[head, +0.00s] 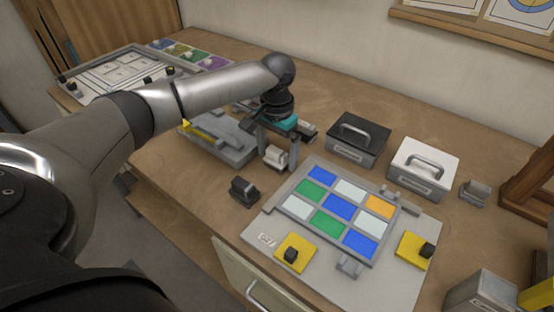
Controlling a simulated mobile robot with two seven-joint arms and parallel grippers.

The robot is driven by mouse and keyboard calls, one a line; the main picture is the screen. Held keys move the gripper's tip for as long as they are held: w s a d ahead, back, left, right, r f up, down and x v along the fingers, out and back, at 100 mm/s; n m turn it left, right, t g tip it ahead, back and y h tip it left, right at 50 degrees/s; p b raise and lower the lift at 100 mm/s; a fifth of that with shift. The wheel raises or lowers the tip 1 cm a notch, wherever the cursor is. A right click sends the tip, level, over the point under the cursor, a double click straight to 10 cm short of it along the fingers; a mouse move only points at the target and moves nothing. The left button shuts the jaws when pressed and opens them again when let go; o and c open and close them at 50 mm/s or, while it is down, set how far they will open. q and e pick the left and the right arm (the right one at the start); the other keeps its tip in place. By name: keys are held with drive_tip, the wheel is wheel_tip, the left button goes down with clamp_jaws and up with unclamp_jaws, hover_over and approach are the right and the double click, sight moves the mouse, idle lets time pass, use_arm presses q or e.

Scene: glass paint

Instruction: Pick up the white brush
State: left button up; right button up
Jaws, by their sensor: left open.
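My left gripper (276,151) reaches down over the middle of the table with its fingers spread. A small white block-like piece, which looks like the white brush (276,157), sits between and below the fingertips. The fingers stand on either side of it; I cannot tell whether either one touches it. The arm and gripper body hide part of the area behind it. A dark brush-like block (244,191) stands nearer the front edge, and a grey one (475,191) stands far right. My right gripper does not show.
A grey tray (235,156) with a yellow piece lies left of the gripper. A black case (357,138) and a white case (424,168) stand to the right. A framed panel of coloured panes (338,207) lies at the front, between yellow pads (294,255) with black knobs.

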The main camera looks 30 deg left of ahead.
sight(277, 151)
use_arm(q)
drive_tip(key=shift+c, duration=0.2)
drive_tip(key=c, duration=1.3)
drive_tip(key=shift+r, duration=0.2)
wheel_tip(277, 151, up, 20)
drive_tip(key=p, duration=0.3)
drive_tip(key=shift+f+p, duration=0.1)
drive_tip(key=shift+p, duration=0.3)
